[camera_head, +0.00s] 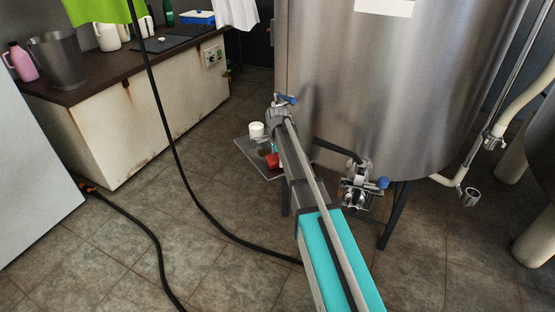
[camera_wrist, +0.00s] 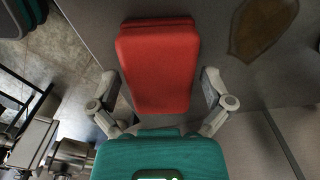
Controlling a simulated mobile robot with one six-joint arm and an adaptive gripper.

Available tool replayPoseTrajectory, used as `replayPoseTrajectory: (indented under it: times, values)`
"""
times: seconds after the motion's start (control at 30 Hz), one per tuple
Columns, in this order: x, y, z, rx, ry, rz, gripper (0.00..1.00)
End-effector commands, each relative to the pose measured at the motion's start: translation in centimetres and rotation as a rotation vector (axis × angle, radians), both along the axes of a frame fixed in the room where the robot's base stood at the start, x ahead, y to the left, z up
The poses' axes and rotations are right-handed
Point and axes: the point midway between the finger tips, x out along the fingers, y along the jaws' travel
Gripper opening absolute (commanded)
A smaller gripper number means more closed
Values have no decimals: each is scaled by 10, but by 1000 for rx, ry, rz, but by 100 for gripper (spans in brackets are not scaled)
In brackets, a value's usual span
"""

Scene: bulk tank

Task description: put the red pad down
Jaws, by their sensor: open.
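The red pad (camera_wrist: 158,68) lies between the two fingers of my gripper (camera_wrist: 158,85) in the wrist view. The fingers stand open, one at each side of the pad, with a narrow gap on the right. In the head view the red pad (camera_head: 272,160) is partly hidden behind my arm, at the grey plate (camera_head: 246,146) on the floor by the steel tank. The wrist view shows a grey surface (camera_wrist: 225,85) behind the pad. I cannot tell whether the pad rests flat on it.
A brown patch (camera_wrist: 262,28) lies beside the pad. A black hose (camera_head: 180,150) hangs left of my arm; tiled floor there is mostly open.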

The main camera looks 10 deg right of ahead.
Motion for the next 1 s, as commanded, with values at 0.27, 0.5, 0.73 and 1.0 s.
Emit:
replayPoseTrajectory:
  times: [0.27, 0.5, 0.73, 1.0]
  values:
    - [0, 0, 7, 0, 0, 0, 100]
    - [0, 0, 23, 0, 0, 0, 100]
    - [0, 0, 43, 0, 0, 0, 100]
    - [0, 0, 65, 0, 0, 0, 100]
